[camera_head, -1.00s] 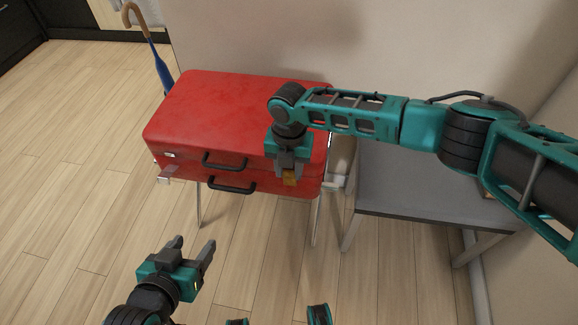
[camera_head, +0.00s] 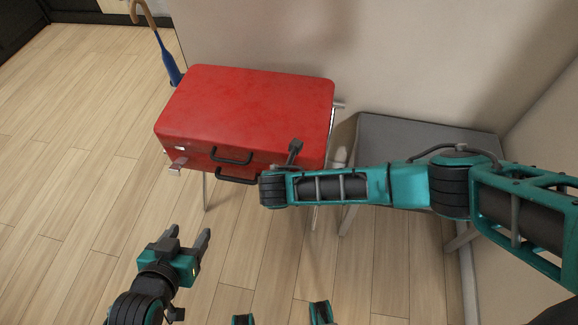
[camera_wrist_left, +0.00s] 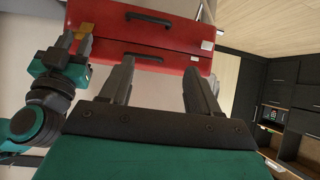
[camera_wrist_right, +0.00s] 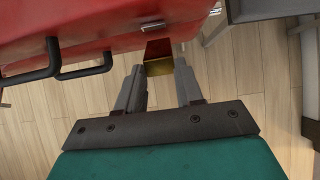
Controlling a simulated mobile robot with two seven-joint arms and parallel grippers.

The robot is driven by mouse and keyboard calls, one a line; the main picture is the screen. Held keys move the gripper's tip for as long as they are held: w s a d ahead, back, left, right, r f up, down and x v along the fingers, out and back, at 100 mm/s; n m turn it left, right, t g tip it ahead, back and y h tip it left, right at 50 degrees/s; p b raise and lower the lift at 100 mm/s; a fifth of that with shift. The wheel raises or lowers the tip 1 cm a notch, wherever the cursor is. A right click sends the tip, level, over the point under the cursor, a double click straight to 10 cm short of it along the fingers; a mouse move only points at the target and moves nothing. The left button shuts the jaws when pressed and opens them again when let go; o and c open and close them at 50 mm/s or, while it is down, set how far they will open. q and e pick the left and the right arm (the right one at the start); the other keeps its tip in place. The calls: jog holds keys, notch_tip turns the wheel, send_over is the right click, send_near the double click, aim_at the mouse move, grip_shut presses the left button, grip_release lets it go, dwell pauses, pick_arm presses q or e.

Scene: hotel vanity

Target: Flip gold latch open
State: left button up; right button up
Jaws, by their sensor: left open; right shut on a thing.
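A closed red suitcase (camera_head: 245,110) rests on a stand, its front facing me. A gold latch (camera_wrist_right: 158,66) is near the suitcase's right front; it also shows in the left wrist view (camera_wrist_left: 84,46). My right gripper (camera_head: 295,149) is at that front edge, shut on the gold latch, fingers on either side of it in the right wrist view. In the head view the latch is hidden by my right arm. A silver latch (camera_head: 177,166) sticks out at the left front. My left gripper (camera_head: 188,235) is open and empty, well in front of the suitcase.
Two black handles, upper (camera_head: 231,156) and lower (camera_head: 237,177), are on the suitcase front between the latches. A grey bench (camera_head: 420,140) stands to the right by the wall. A blue umbrella (camera_head: 168,62) is behind the left side. The floor in front is clear.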

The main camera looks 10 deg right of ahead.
pick_arm(q)
jog(key=d+f+b, duration=0.1)
jog(key=b, duration=0.1)
jog(key=w+d+b, duration=0.1)
jog(key=b, duration=0.2)
jog(key=shift+w+d+f+h, duration=0.1)
jog(key=shift+w+f+h, duration=0.05)
jog(key=shift+f+h, duration=0.25)
pick_arm(e)
jog(key=s+f+t, duration=0.1)
jog(key=t, duration=0.1)
jog(key=f+t+h, duration=0.1)
jog(key=f+t, duration=0.1)
jog(key=s+f+t+h, duration=0.1)
jog(key=t, duration=0.2)
jog(key=shift+s+a+f, duration=0.3)
jog(key=shift+a+f, duration=0.1)
pick_arm(q)
jog(key=shift+r, duration=0.2)
pick_arm(e)
jog(key=o, duration=0.7)
jog(key=shift+c, duration=0.2)
pick_arm(q)
jog(key=shift+f, duration=0.3)
pick_arm(e)
jog(key=o, duration=0.4)
